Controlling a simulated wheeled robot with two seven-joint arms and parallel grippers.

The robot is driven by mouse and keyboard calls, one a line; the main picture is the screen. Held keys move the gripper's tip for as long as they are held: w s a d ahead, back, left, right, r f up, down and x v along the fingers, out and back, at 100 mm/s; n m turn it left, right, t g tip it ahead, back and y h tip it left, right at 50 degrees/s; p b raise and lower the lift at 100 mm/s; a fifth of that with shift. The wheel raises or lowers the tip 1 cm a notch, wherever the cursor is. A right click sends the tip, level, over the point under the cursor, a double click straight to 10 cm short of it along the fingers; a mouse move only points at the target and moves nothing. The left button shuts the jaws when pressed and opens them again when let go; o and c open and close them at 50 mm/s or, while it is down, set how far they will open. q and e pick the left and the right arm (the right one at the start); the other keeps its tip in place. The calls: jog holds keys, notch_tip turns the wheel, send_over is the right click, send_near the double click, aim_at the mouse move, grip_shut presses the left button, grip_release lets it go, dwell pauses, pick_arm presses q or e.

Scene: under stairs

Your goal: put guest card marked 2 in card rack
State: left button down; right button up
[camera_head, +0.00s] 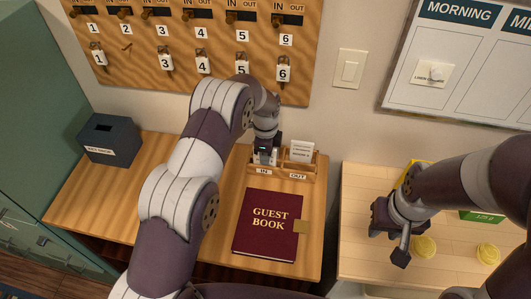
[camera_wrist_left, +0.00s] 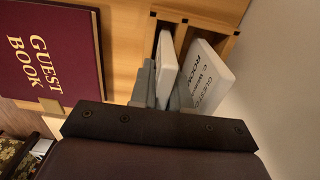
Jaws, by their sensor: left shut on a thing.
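The wooden card rack (camera_head: 281,172) stands on the left desk against the wall, with compartments labelled IN and OUT. My left gripper (camera_head: 264,158) reaches down to the IN compartment. In the left wrist view its fingers are shut on a white card (camera_wrist_left: 166,62), whose lower end appears to be inside that compartment. The number on the held card is hidden. Another white card (camera_head: 301,150) with printed text stands in the OUT compartment; it also shows in the left wrist view (camera_wrist_left: 206,78). My right gripper (camera_head: 390,245) appears open and empty above the right table.
A red guest book (camera_head: 268,225) lies in front of the rack. A dark slotted box (camera_head: 109,140) stands at the back left. A numbered key board (camera_head: 190,45) hangs above the desk.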

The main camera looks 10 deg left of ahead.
pick_arm(q)
jog(key=shift+f, duration=0.2)
jog(key=c, duration=1.1)
grip_release()
jog(key=shift+r, duration=0.1)
